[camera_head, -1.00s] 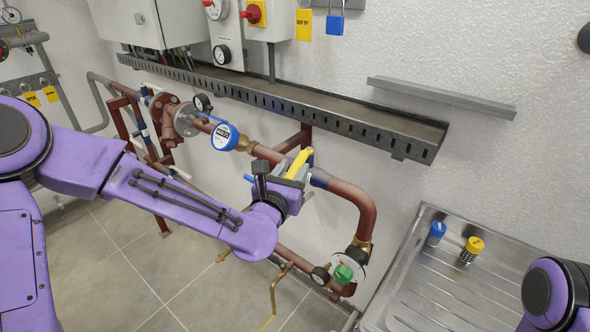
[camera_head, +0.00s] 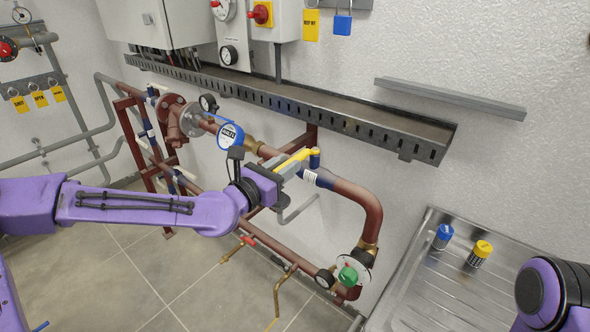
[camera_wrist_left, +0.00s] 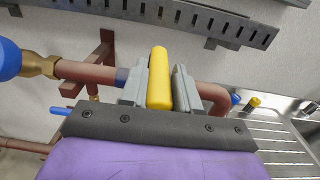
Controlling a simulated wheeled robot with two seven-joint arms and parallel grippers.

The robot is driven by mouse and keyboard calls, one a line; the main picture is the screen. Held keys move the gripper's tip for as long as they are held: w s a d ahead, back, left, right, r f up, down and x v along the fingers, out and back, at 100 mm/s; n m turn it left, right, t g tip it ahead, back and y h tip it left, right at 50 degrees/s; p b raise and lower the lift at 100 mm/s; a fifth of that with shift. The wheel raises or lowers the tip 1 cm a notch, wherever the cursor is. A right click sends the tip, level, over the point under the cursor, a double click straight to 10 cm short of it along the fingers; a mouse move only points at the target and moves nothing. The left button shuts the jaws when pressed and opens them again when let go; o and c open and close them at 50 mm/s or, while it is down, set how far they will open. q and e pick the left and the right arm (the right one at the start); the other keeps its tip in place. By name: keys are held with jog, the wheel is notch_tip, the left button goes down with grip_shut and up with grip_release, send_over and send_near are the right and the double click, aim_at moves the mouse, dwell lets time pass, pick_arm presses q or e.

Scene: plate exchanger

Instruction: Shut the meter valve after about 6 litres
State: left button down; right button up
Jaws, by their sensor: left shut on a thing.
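The yellow lever handle (camera_head: 296,158) of the meter valve sits on the red-brown pipe (camera_head: 345,189), to the right of the blue round water meter (camera_head: 231,135). The meter's digits are too small to read. My left gripper (camera_head: 283,168) is shut on the yellow handle. In the left wrist view the handle (camera_wrist_left: 159,78) lies between the two grey fingers of my left gripper (camera_wrist_left: 160,88). The valve body is mostly hidden behind the gripper. The right gripper is out of view; only part of my right arm shows at the lower right.
A black slotted tray (camera_head: 290,95) runs along the wall above the pipe. A green knob (camera_head: 347,275) sits at the pipe's lower bend. A steel sink drainboard (camera_head: 425,290) with a blue-capped (camera_head: 443,236) and a yellow-capped bottle (camera_head: 480,252) is at right.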

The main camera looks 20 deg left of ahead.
pick_arm(q)
jog(key=shift+w+a+r, duration=0.1)
jog(key=shift+a+r, duration=0.05)
jog(key=shift+r, duration=0.05)
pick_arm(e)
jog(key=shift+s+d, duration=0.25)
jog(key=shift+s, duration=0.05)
pick_arm(q)
jog(key=c, duration=1)
grip_release()
jog(key=shift+o, duration=0.5)
jog(key=shift+w+a+f, duration=0.1)
jog(key=shift+f, duration=0.05)
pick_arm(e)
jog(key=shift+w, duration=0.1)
